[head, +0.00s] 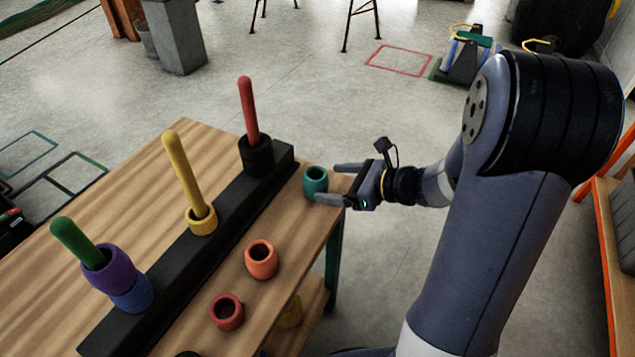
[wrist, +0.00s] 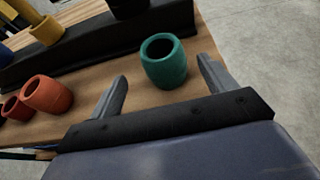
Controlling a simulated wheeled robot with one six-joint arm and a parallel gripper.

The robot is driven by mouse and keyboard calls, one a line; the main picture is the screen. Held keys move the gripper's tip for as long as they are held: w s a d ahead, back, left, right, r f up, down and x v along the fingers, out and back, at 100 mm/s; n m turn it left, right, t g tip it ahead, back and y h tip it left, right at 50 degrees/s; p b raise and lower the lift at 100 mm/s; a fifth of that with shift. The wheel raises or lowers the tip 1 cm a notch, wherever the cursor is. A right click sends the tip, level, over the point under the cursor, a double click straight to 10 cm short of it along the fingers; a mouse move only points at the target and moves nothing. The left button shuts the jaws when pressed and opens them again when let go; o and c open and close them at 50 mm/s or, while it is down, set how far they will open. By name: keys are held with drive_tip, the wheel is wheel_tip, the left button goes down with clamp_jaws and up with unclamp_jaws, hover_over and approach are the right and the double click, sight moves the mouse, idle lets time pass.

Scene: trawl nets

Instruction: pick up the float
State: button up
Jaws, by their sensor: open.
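A teal float (head: 316,180), a hollow barrel shape, stands upright on the wooden table near its right edge. It also shows in the wrist view (wrist: 164,62). My gripper (head: 328,183) is open, with its fingers pointing left at the teal float. In the wrist view the float sits at the mouth between the two fingertips, with a gap visible on each side. An orange float (head: 261,260) and a red float (head: 227,312) stand nearer on the same table, empty and upright.
A black rail (head: 225,225) on the table carries a red peg (head: 249,110) with a black float, a yellow peg (head: 184,175) with a yellow float, and a green peg (head: 76,242) with purple and blue floats. Open floor lies beyond the table.

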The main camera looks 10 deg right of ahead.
sight(309, 181)
drive_tip(key=x, duration=0.7)
drive_tip(key=shift+w+a+f+b, duration=0.1)
drive_tip(key=shift+w+f+b, duration=0.25)
drive_tip(key=c, duration=1.1)
